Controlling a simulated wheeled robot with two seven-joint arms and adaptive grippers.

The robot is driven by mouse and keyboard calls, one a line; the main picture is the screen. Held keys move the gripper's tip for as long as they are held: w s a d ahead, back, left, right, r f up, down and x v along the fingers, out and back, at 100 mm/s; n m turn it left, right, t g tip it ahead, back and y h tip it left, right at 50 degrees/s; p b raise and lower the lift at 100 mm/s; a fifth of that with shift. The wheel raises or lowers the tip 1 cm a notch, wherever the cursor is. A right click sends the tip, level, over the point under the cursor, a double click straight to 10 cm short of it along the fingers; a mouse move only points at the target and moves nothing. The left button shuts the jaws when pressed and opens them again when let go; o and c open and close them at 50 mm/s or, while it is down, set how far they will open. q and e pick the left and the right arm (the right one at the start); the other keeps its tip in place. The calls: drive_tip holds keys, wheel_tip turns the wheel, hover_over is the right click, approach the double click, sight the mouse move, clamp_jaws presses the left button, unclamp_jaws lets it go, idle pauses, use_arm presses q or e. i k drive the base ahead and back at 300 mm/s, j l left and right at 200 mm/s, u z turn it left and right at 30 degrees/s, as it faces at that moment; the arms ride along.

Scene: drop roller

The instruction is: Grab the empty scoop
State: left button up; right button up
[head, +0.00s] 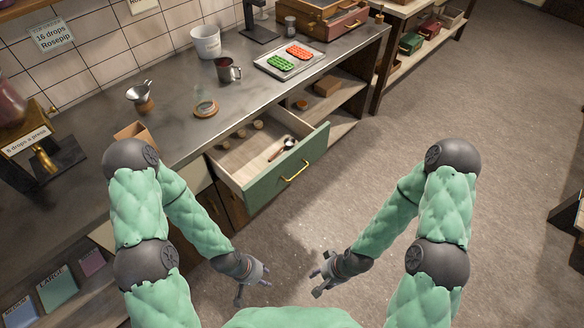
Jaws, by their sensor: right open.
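A small scoop-like utensil (289,144) lies in the open green-fronted drawer (300,166), near the drawer's front right. It has a pale end and a dark brown part; whether its bowl is empty is too small to tell. My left gripper (254,286) is open and empty over the floor, in front of the drawer and well short of it. My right gripper (322,278) is open and empty to the right of it, also away from the drawer.
Several small round items (241,132) lie at the drawer's back.

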sight(290, 141)
drive_tip(key=i+l+z, duration=0.3)
drive_tip(key=i+l, duration=0.15)
drive_tip(key=i+l+z, duration=0.55)
drive_tip(key=i, duration=0.4)
drive_tip(key=i+l+z, duration=0.1)
drive_tip(key=i+z, duration=0.2)
drive_tip(key=i, duration=0.25)
drive_tip(key=i+u, duration=0.25)
drive_tip(key=u, duration=0.15)
drive_tip(key=i+l+u, duration=0.1)
drive_tip(key=i+u, duration=0.15)
drive_tip(key=u, duration=0.15)
drive_tip(key=i+l+u, duration=0.2)
drive_tip(key=u, duration=0.2)
drive_tip(key=i+u, duration=0.1)
drive_tip(key=u, duration=0.35)
drive_tip(key=i+l+u, duration=0.1)
drive_tip(key=u, duration=0.35)
drive_tip(key=l+u, duration=0.15)
drive_tip(key=u, duration=0.25)
drive_tip(key=i+l+u, duration=0.1)
drive_tip(key=u, duration=0.35)
drive_tip(key=l+u, duration=0.25)
drive_tip(key=u, duration=0.2)
